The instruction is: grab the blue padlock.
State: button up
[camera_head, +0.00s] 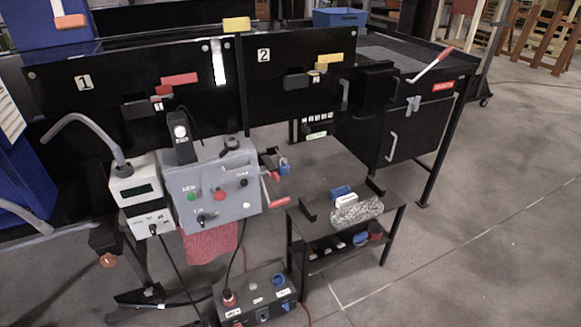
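A small blue object that looks like the blue padlock (285,169) hangs at the right side of the grey control box (212,190), near a dark bracket. It is small in the picture, and I cannot tell whether it is locked. A lever with a red handle (277,201) sits just below it. My gripper is not clearly visible in this view, so its place relative to the padlock does not show.
A low black table (330,172) stands to the right, with a blue block (341,191) and a speckled grey item (357,210) on it. A black switch box (255,295) with cables lies on the floor below. Floor at the lower right is clear.

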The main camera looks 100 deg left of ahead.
aim_at(283, 169)
jog(key=u, duration=3.3)
jog(key=i+l+u, duration=0.1)
jog(key=u, duration=0.25)
jog(key=i+l+u, duration=0.15)
jog(key=u, duration=0.15)
jog(key=i+l+u, duration=0.15)
jog(key=u, duration=0.2)
jog(key=i+l, duration=0.15)
jog(key=l, duration=0.2)
jog(key=i+l+u, duration=0.1)
jog(key=l, duration=0.3)
jog(key=i+l+u, duration=0.1)
jog(key=i+l, duration=0.15)
jog(key=l, duration=0.15)
jog(key=i+l, duration=0.15)
jog(key=l, duration=0.25)
jog(key=i+l+u, duration=0.1)
jog(key=l, duration=0.3)
